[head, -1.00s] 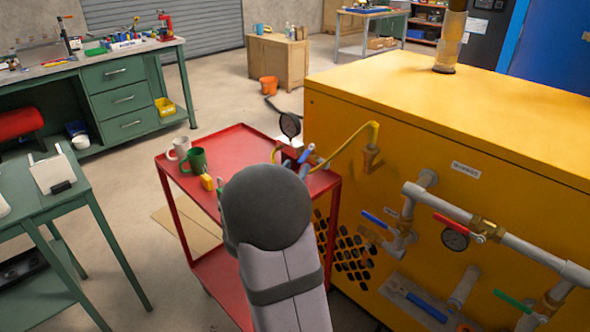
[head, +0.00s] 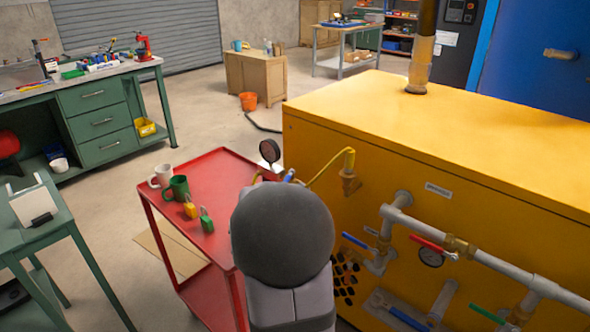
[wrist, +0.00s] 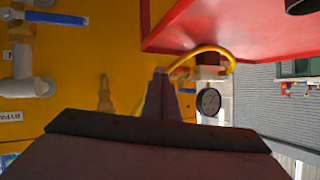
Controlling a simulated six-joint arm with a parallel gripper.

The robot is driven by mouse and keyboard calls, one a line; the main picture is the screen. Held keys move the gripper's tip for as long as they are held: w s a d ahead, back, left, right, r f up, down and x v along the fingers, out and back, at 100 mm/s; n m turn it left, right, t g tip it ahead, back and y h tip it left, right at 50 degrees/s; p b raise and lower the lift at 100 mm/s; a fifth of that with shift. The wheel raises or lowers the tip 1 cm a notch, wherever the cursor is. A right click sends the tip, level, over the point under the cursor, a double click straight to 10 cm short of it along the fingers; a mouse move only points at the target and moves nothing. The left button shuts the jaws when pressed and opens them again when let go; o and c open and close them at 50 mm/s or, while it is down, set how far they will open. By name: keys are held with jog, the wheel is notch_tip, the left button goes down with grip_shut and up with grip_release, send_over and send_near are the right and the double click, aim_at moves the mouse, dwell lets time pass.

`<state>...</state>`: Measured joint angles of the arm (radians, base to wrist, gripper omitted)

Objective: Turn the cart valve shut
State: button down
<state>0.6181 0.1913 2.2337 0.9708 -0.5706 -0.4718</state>
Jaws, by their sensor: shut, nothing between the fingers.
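The cart valve's blue handle (head: 289,175) shows only as a small tip beside my arm in the head view, at the right end of the red cart (head: 222,165). The valve body is mostly hidden there. In the head view my arm hides the gripper.
A round gauge (head: 270,150) rises from the cart's back. Mugs (head: 178,187), a yellow padlock (head: 190,209) and a green padlock (head: 206,220) stand on the cart. The yellow tank housing (head: 400,125), with pipes and other valve handles, stands close on the right.

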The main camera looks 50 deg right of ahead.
jog(key=s+d+r+n+t+y+p, duration=0.1)
jog(key=s+r+y+p, duration=0.2)
jog(key=p, duration=0.5)
jog(key=s+d+r+n+y+p, duration=0.1)
jog(key=s+d+r+y+p, duration=0.1)
jog(key=r+y+p, duration=0.4)
notch_tip(320, 180, up, 2)
jog(key=shift+s+n+t+y+p, duration=0.3)
jog(key=shift+s+n+t+p, duration=0.1)
jog(key=shift+s+p, duration=0.5)
jog(key=shift+w, duration=0.15)
jog(key=w+f+p, duration=0.4)
jog(key=w+f, duration=0.4)
jog(key=w, duration=0.1)
jog(key=shift+w+p, duration=0.25)
jog(key=shift+p, duration=0.15)
